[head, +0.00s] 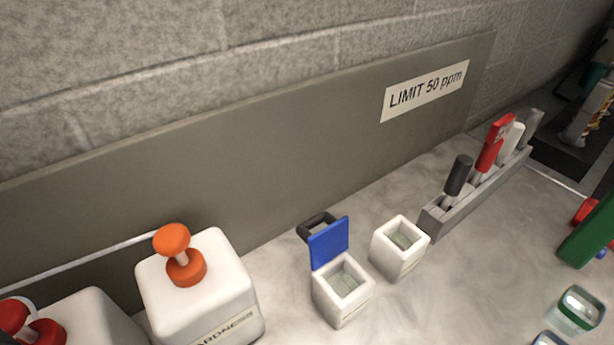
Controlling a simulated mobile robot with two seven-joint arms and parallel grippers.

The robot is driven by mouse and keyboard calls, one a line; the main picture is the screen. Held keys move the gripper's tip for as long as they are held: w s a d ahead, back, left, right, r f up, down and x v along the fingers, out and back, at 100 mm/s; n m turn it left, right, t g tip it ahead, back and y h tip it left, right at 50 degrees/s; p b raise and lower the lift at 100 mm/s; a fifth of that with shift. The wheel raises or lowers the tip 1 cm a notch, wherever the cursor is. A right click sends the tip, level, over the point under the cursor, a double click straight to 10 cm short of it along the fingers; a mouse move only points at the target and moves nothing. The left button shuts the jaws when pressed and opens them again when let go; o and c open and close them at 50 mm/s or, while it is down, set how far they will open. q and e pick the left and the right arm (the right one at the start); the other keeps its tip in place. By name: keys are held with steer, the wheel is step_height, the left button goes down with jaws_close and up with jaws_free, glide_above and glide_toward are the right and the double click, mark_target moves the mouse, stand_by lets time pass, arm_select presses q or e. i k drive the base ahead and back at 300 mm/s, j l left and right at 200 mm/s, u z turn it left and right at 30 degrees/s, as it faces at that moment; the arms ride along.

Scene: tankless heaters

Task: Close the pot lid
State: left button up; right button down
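A small white square pot (342,303) stands on the counter near the middle bottom of the head view. Its blue lid (329,242) stands up at the pot's back edge, so the pot is open and its pale inside shows. A dark loop-shaped part (312,224) shows just behind the lid; I cannot tell whether it belongs to the lid. Neither of my grippers is in view.
A second open white pot (412,264) stands close to the right. A white bottle with an orange pump (200,291) stands to the left. A grey rack (484,200) with upright tools is at right. A grey board (250,165) rises behind. Counter is bare at right centre.

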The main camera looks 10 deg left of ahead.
mark_target(324, 247)
steer(key=i+l+u, duration=0.25)
steer(key=l+u, duration=0.25)
steer(key=i+l+u, duration=0.25)
steer(key=l, duration=0.15)
steer(key=l+u, duration=0.2)
steer(key=l, duration=0.1)
